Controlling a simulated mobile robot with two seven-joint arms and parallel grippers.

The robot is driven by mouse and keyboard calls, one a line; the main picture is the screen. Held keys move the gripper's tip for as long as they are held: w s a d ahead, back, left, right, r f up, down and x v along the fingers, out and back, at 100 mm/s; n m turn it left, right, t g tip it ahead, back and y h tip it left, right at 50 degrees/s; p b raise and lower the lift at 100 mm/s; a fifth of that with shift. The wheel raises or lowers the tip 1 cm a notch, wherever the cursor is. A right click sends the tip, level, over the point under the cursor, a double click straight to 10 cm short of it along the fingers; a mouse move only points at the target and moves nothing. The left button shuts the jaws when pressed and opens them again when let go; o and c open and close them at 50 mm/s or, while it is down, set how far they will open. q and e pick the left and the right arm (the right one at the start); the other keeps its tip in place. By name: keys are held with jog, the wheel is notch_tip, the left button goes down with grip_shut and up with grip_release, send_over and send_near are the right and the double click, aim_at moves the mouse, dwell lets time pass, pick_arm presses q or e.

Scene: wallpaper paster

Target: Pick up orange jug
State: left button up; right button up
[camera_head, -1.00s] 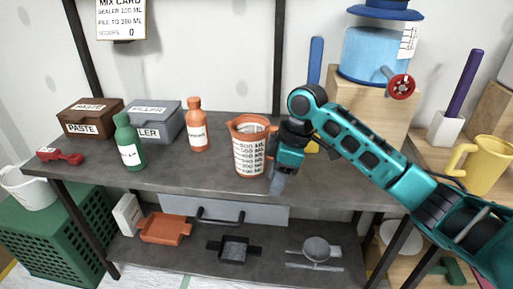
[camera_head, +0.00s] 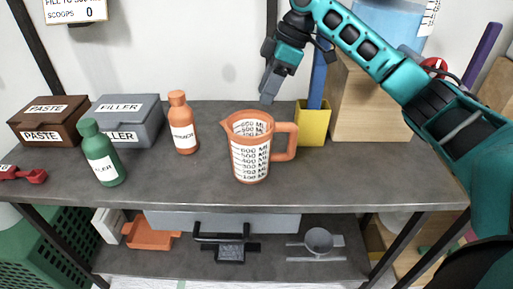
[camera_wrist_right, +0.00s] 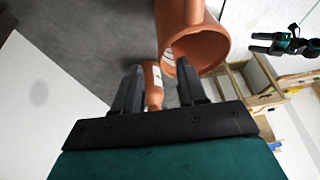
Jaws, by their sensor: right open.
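The orange jug (camera_head: 251,148) stands upright on the grey workbench, with white volume marks and its handle to the right. My right gripper (camera_head: 268,88) is open and empty, above and behind the jug in the head view, apart from it. In the right wrist view the jug (camera_wrist_right: 191,35) shows large at the top, beyond the open fingers (camera_wrist_right: 160,88). The orange bottle (camera_wrist_right: 153,82) shows farther off between those fingers. A small teal and black part at the right of the wrist view looks like my left gripper (camera_wrist_right: 268,43); its jaws are too small to read.
The orange bottle (camera_head: 183,124) and green bottle (camera_head: 101,154) stand left of the jug. The brown paste box (camera_head: 45,121) and grey filler box (camera_head: 128,121) are farther left. A yellow holder (camera_head: 313,124) and wooden block (camera_head: 365,105) stand right. The front bench strip is clear.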

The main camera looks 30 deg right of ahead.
aim_at(252, 120)
jog(key=x, duration=0.2)
jog(key=b+x, duration=0.1)
jog(key=x, duration=0.5)
jog(key=shift+a, duration=0.35)
grip_shut()
